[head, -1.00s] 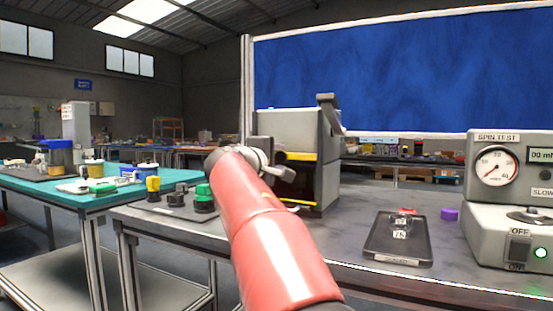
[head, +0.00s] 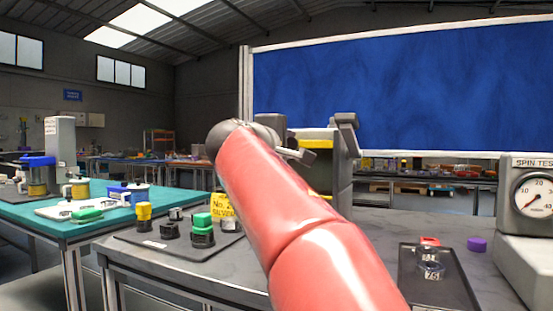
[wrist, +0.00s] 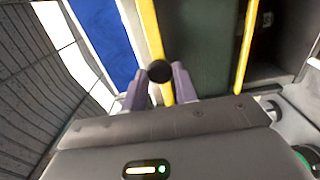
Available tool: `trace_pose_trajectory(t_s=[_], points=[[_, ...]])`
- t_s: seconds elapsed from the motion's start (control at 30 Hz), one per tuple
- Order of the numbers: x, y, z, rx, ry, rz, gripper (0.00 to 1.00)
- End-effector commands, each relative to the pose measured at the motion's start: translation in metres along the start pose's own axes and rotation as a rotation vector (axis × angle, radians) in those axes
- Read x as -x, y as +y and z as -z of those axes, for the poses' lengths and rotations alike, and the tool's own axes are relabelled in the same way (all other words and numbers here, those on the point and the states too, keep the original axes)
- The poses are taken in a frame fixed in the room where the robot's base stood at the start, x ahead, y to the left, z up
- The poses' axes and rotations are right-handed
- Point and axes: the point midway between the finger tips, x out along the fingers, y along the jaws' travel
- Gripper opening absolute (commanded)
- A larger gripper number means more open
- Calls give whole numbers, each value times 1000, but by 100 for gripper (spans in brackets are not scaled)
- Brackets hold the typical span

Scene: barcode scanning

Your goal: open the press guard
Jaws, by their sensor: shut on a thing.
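The press (head: 341,165) is a grey machine on the bench, partly hidden behind my red arm in the head view. Its yellow-edged front (head: 317,133) shows just past my wrist. In the wrist view, two yellow strips (wrist: 154,45) run beside a dark green panel, close in front of my gripper. My gripper (wrist: 159,75) is shut on a round black knob (wrist: 159,71) beside the nearer yellow strip. In the head view my gripper (head: 300,154) is at the front of the press, its fingertips barely visible. How far the guard stands open is unclear.
A dark tray (head: 408,262) with small parts lies on the grey bench at right, near a purple cap (head: 477,244) and the spin tester (head: 528,225). A mat with yellow, black and green knobs (head: 202,230) lies left of my arm. A blue screen (head: 400,90) stands behind.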

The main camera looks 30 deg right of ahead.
Motion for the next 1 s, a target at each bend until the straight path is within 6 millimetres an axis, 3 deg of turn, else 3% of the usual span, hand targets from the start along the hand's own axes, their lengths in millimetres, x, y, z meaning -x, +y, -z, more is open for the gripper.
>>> trace_pose_trajectory(t_s=[0.3, 0.33, 0.47, 0.77, 1.0], points=[[1, 0, -1, 4, 2, 2, 0], [1, 0, -1, 4, 2, 2, 31], [1, 0, -1, 3, 2, 2, 48], [2, 0, 0, 3, 2, 2, 50], [34, -2, 0, 2, 6, 1, 50]])
